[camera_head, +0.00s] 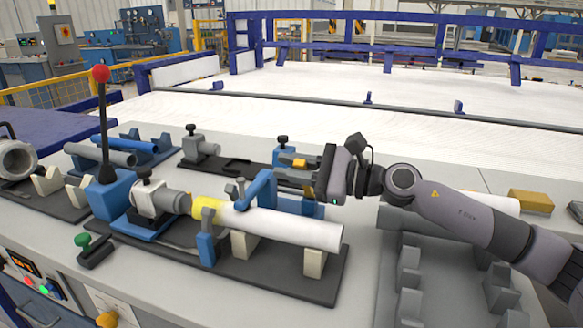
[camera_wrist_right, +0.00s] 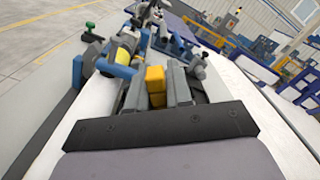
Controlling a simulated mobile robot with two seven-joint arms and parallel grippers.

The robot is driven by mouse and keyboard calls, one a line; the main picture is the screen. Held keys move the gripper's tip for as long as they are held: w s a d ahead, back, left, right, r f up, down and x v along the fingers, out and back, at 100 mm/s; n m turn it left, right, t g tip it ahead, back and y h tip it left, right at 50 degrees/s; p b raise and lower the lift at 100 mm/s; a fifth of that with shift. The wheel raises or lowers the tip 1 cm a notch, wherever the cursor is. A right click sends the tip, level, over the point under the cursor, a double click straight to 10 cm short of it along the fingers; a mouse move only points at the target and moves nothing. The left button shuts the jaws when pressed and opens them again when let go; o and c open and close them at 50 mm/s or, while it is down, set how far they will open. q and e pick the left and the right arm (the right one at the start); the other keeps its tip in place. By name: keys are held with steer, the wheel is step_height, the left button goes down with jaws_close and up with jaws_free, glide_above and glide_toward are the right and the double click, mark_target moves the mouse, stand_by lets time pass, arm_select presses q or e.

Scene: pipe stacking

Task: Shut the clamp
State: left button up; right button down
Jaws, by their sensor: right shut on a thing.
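A white pipe (camera_head: 295,228) with a yellow end (camera_head: 208,209) lies on pale blocks on the near dark base, its yellow end at a grey fitting (camera_head: 160,196). The blue clamp (camera_head: 260,187) has an arm that reaches over the pipe; a blue post (camera_head: 206,246) stands at the near side. My right gripper (camera_head: 288,170) is behind the pipe, its fingers pointing left. It is shut on a yellow block, which shows between the fingers in the right wrist view (camera_wrist_right: 155,78). Whether this block joins the clamp is hidden. My left gripper is not in view.
A black lever with a red knob (camera_head: 101,73) stands on the left. A second dark base with a grey holder (camera_head: 198,148) lies behind. Grey racks (camera_head: 408,270) are on the right, with a yellow block (camera_head: 530,201) beyond. White bench surface separates the fixtures.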

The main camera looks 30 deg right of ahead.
steer(key=shift+s+a+f, duration=0.1)
steer(key=shift+f, duration=0.05)
steer(key=c, duration=1.1)
jaws_free()
steer(key=shift+s+d+f+b, duration=0.1)
steer(key=shift+s+d+b, duration=0.25)
steer(key=shift+s+d, duration=0.05)
steer(key=shift+b+v, duration=1.6)
steer(key=shift+v, duration=1.45)
steer(key=shift+s, duration=0.1)
